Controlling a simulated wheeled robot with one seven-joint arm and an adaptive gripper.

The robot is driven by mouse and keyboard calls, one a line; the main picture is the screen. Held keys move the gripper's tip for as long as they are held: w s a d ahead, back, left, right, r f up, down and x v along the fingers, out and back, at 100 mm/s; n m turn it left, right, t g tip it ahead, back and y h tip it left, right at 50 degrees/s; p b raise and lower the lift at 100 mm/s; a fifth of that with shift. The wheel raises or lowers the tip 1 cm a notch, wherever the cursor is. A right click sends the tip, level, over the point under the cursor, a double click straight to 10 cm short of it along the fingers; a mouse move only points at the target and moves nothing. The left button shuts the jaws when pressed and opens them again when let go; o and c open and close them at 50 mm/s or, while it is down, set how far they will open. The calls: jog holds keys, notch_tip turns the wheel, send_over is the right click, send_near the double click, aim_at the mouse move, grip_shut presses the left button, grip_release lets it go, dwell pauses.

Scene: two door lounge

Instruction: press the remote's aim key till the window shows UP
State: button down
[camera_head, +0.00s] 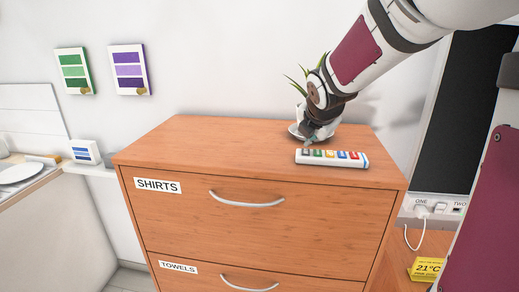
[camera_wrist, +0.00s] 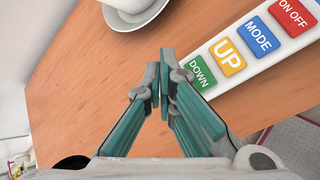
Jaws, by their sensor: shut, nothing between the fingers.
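The remote (camera_head: 332,162) is a white bar lying on the chest top near its front right. In the wrist view the remote (camera_wrist: 235,88) shows a green DOWN key (camera_wrist: 201,74), a yellow UP key (camera_wrist: 227,53), a blue MODE key (camera_wrist: 259,37) and a red ON OFF key (camera_wrist: 291,16). My gripper (camera_head: 308,144) is over the remote's left end; in the wrist view its shut, empty fingertips (camera_wrist: 160,78) are beside the DOWN key. My fingers hide part of that end. No aim key or window is readable; I cannot tell whether the tips touch the remote.
A potted plant in a white cup on a saucer (camera_head: 295,131) stands close behind my gripper. The wooden chest (camera_head: 190,140) has free room on its left top. A yellow 21°C panel (camera_head: 428,269) and a ONE/TWO socket panel (camera_head: 440,208) are at the right.

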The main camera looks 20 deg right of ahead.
aim_at(309, 151)
jog(key=shift+r, duration=0.1)
notch_tip(309, 151, up, 2)
jog(key=shift+s+r+p, duration=0.1)
jog(key=shift+r+p, duration=0.15)
jog(key=shift+p, duration=1)
jog(key=shift+r+p, duration=1.05)
jog(key=shift+r, duration=0.1)
jog(key=shift+r, duration=0.1)
notch_tip(309, 151, up, 4)
jog(key=p, duration=0.4)
jog(key=shift+f, duration=0.2)
jog(key=shift+f, duration=0.1)
